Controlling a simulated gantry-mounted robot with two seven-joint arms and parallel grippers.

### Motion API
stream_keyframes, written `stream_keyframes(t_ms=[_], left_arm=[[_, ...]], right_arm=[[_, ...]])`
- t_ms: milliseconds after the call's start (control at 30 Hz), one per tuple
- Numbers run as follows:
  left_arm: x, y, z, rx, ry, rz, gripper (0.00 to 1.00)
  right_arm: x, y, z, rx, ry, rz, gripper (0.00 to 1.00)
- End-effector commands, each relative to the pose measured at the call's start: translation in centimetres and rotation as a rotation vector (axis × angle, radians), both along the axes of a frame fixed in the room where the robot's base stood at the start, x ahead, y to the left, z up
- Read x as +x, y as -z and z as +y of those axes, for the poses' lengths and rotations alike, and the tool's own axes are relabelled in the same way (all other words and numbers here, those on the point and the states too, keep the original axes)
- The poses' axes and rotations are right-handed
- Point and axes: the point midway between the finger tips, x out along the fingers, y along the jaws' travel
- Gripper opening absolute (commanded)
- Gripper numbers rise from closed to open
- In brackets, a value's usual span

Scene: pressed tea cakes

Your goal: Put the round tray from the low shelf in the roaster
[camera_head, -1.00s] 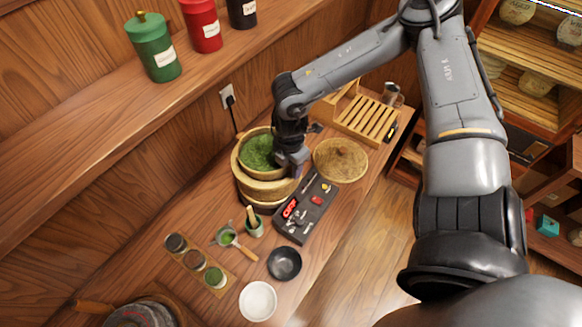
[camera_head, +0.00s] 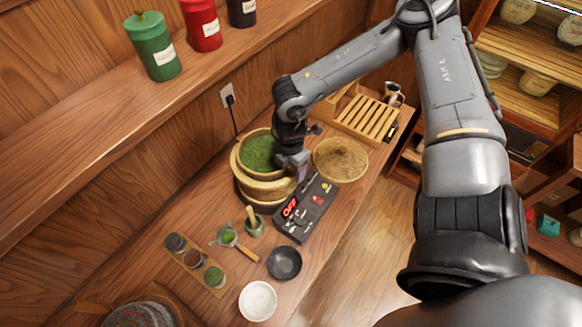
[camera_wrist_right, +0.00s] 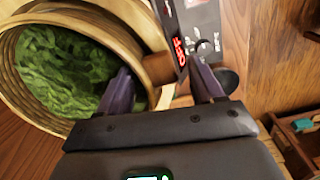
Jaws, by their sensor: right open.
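A round pale wooden tray or basket (camera_head: 244,140) of green leaves (camera_head: 258,151) sits on a stacked round wooden base (camera_head: 262,207) on the counter. The same rim (camera_wrist_right: 60,118) fills the left of the right wrist view. My right gripper (camera_head: 301,174) is at its right side. In the wrist view its jaws (camera_wrist_right: 162,84) are open, one finger over the leaves and one outside the rim. I cannot tell whether they touch it. No roaster is clearly identifiable. My left gripper is not in view.
A control panel (camera_head: 306,209) reading OFF lies close beside the gripper. A round woven lid (camera_head: 341,161) and a slatted wooden rack (camera_head: 366,118) are behind it. A black bowl (camera_head: 284,263) and white bowl (camera_head: 258,301) stand in front. Wooden shelves (camera_head: 545,92) are at right.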

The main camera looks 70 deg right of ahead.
Motion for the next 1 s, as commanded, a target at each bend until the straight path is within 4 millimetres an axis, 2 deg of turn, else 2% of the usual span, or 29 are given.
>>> stream_keyframes(t_ms=[267, 367, 800, 1000], left_arm=[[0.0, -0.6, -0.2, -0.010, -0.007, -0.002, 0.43], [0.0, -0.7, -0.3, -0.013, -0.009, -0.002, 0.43], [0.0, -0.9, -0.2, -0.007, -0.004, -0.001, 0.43], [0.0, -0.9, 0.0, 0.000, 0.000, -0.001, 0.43]], right_arm=[[0.1, -0.8, 0.0, 0.000, 0.000, -0.002, 0.67], [0.1, -1.8, 0.0, 0.002, 0.000, -0.004, 0.67], [0.1, -8.7, 0.0, 0.001, -0.001, -0.004, 0.67], [0.1, -11.1, 0.0, -0.001, -0.001, -0.003, 0.67]])
